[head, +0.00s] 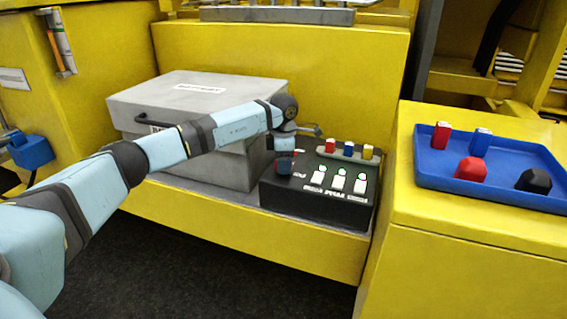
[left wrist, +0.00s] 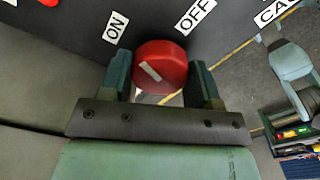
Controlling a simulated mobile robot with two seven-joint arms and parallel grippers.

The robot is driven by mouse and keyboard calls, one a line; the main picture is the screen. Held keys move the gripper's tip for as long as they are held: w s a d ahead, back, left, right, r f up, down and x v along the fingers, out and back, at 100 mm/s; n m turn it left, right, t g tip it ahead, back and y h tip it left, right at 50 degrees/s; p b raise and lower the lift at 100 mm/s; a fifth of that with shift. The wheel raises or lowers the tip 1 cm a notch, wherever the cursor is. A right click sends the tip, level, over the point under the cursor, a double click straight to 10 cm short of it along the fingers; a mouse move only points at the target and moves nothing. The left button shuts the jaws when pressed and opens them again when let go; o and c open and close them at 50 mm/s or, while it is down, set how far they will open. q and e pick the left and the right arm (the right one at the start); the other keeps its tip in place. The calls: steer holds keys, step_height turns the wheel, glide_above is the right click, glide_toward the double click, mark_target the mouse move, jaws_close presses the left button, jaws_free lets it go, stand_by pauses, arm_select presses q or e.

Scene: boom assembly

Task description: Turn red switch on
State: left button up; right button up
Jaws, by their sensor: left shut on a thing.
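The red switch (left wrist: 160,67) is a round knob with a short white bar on its face, seen in the left wrist view. The bar lies slanted, its upper end toward the left. The ON label (left wrist: 115,26) is above left of the knob and the OFF label (left wrist: 195,16) above right. My left gripper (left wrist: 160,85) has one finger on each side of the knob and is shut on it. In the head view my left gripper (head: 285,158) is at the left end of the black control box (head: 280,195), and mostly hides the knob.
A grey lidded box (head: 215,92) stands left of the control box, close under my left arm. Several coloured fuses and white switches sit on the control box. A blue tray (head: 505,185) with coloured parts lies on the yellow ledge at right.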

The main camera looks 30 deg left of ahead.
arm_select(q)
steer(key=n, duration=0.3)
steer(key=shift+n, duration=0.4)
stand_by(0.4)
steer(key=o, duration=0.9)
